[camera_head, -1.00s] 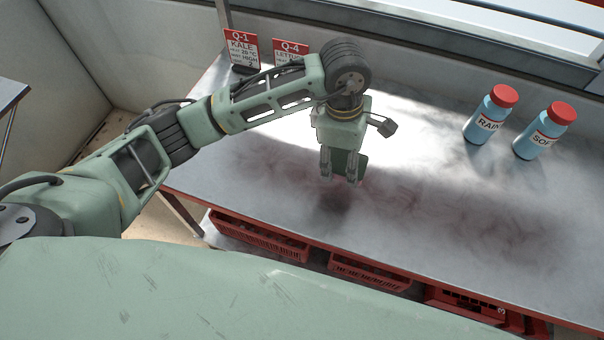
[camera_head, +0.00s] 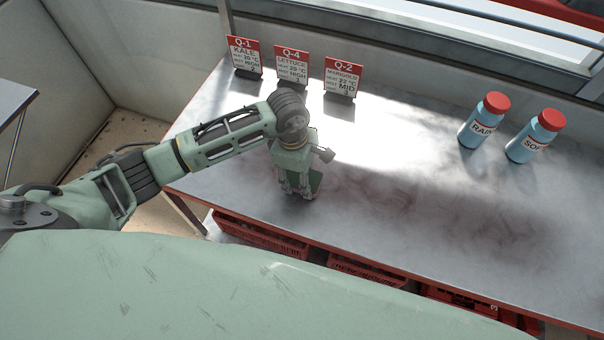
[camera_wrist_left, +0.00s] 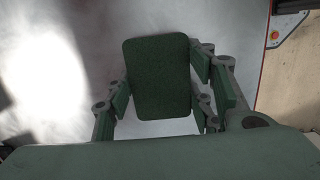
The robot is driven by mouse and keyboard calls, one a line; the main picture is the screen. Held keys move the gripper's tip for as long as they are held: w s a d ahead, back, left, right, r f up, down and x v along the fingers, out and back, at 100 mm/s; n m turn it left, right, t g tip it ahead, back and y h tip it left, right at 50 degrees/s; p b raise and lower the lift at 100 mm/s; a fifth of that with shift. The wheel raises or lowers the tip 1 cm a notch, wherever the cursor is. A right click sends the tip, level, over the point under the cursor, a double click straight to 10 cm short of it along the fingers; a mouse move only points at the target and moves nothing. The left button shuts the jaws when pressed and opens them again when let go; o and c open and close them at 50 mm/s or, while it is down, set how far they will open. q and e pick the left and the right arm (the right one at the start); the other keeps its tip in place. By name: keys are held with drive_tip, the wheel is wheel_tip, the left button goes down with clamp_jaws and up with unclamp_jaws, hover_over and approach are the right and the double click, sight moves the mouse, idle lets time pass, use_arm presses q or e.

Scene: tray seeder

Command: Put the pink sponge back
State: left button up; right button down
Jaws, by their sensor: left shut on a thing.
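My left gripper (camera_head: 298,192) is shut on a thin, rounded rectangular pad with a dark green face. The pad, the sponge (camera_wrist_left: 158,78), fills the space between the fingers in the left wrist view. The gripper points down over the front left part of the metal table (camera_head: 400,225); I cannot tell if the sponge touches the table. My right gripper is not in view.
Three sign cards, Q-1 (camera_head: 244,56), Q-4 (camera_head: 292,66) and Q-2 (camera_head: 343,79), stand along the table's back left. Two blue bottles with red caps, RAIN (camera_head: 480,128) and SOFT (camera_head: 531,141), stand at the right. Red crates (camera_head: 262,234) sit below. The table's middle is clear.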

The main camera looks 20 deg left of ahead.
sight(297, 176)
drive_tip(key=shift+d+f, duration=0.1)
use_arm(q)
drive_tip(key=shift+f, duration=0.25)
drive_tip(key=o, duration=1)
drive_tip(key=shift+r, duration=0.1)
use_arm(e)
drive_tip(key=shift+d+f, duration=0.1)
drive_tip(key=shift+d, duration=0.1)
use_arm(q)
drive_tip(key=shift+r, duration=0.15)
drive_tip(key=shift+r, duration=0.2)
wheel_tip(297, 176, up, 12)
drive_tip(key=a+b, duration=0.1)
drive_tip(key=b, duration=0.1)
drive_tip(key=shift+a+f+b, duration=0.2)
drive_tip(key=shift+b, duration=0.15)
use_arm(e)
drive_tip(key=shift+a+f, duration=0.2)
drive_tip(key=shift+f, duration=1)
